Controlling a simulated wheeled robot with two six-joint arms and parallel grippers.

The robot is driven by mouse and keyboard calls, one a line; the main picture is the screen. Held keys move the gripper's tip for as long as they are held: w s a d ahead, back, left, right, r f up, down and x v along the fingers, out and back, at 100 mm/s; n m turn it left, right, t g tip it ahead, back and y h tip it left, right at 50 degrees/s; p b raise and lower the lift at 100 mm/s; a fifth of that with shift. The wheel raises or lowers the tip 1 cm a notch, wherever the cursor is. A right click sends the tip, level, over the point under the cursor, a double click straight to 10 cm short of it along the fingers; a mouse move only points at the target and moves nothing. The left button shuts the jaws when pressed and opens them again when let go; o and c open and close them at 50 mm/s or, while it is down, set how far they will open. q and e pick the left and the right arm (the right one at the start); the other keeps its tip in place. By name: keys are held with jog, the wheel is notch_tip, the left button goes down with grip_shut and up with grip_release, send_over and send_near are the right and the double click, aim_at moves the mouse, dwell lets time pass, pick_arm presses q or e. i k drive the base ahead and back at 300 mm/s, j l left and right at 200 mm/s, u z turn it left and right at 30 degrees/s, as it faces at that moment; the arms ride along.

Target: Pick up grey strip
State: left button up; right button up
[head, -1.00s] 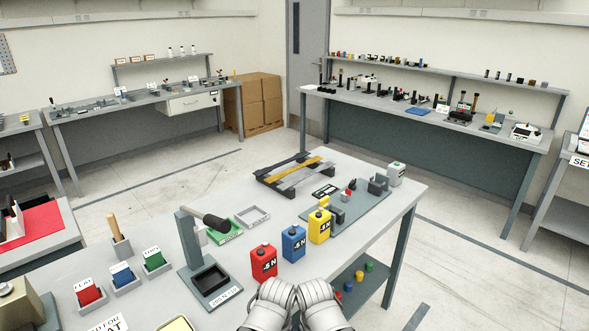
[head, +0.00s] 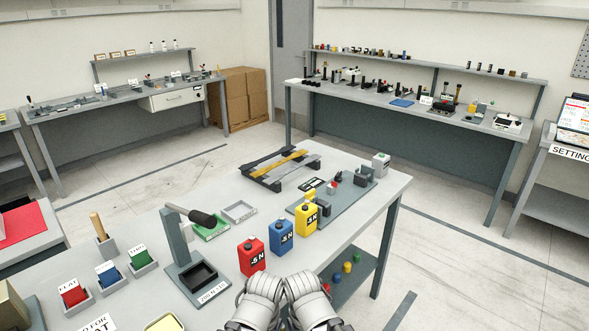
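The grey strip (head: 298,171) lies on a dark rack on the near table, at the rack's right side. A yellow strip (head: 281,163) and a black strip (head: 262,159) lie beside it on the same rack, roughly parallel. Two grey rounded parts of my own arms show at the bottom middle of the head view, in front of the table edge. No gripper fingers can be seen on either arm, and nothing of mine is near the strips.
A grey stand (head: 183,247) is at left. A fixture plate (head: 337,205) lies right of the rack. Floor is clear past the table's right end.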

aim_at(252, 164)
jog(key=l+z, duration=0.1)
jog(key=z, duration=1.7)
jog(key=i+j, duration=0.1)
jog(key=i, duration=1.4)
jog(key=i+u, duration=0.1)
jog(key=i, duration=0.8)
jog(key=i+l+u, duration=0.1)
jog(key=i, duration=0.85)
jog(key=i+u, duration=0.35)
jog(key=i, duration=0.25)
jog(key=i+l+u, duration=0.1)
jog(key=i+u, duration=0.2)
jog(key=i, duration=0.25)
jog(key=i+l+u, duration=0.35)
jog(key=i, duration=0.25)
jog(key=i+j+u, duration=0.25)
jog(key=i+u, duration=0.15)
jog(key=i+j+u, duration=0.1)
jog(key=i+u, duration=0.3)
jog(key=i+l+u, duration=0.1)
jog(key=i+u, duration=0.35)
jog(key=i+l+u, duration=0.25)
jog(key=i+u, duration=0.15)
jog(key=i, duration=0.2)
jog(key=i+j+u, duration=0.1)
jog(key=i+u, duration=0.15)
jog(key=i, duration=0.65)
jog(key=i+l+u, duration=0.1)
jog(key=i+u, duration=0.2)
jog(key=i, duration=0.6)
